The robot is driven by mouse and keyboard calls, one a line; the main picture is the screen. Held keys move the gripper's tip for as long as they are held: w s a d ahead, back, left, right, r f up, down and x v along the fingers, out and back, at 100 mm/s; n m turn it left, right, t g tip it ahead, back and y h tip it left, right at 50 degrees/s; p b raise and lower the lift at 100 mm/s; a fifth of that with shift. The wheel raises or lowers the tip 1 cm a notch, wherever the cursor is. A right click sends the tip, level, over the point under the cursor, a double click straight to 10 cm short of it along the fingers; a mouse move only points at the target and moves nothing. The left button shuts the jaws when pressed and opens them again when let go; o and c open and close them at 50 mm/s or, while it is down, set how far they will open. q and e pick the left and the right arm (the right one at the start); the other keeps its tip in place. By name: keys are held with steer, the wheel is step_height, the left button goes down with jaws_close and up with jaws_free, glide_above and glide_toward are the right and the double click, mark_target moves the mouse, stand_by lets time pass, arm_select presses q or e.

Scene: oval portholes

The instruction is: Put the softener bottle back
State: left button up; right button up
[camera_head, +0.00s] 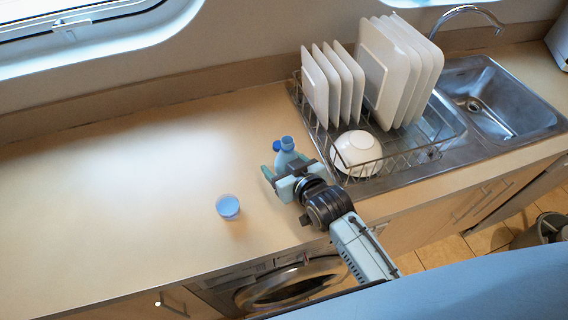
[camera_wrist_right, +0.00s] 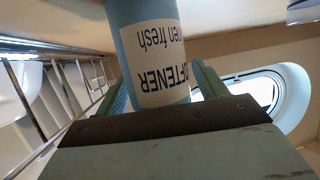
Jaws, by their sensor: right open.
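The light-blue softener bottle (camera_head: 287,154) stands upright on the counter, left of the dish rack. In the right wrist view the bottle (camera_wrist_right: 152,50) shows a white label with upside-down text reading "...FTENER". My right gripper (camera_head: 290,168) reaches in from the lower right and is open, with the bottle between its fingers. In the right wrist view a green finger shows on each side of the bottle. The bottle's lower part is hidden by the gripper in the head view. My left gripper is not in view.
A small cup of blue liquid (camera_head: 228,207) stands near the counter's front, left of my gripper. A wire dish rack (camera_head: 398,160) with several plates and a white bowl (camera_head: 357,153) is close on the right, before the sink (camera_head: 485,95). The left counter (camera_head: 110,190) is clear.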

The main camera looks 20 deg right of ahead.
steer(key=shift+r, duration=0.2)
steer(key=v, duration=1.2)
steer(key=shift+f, duration=0.15)
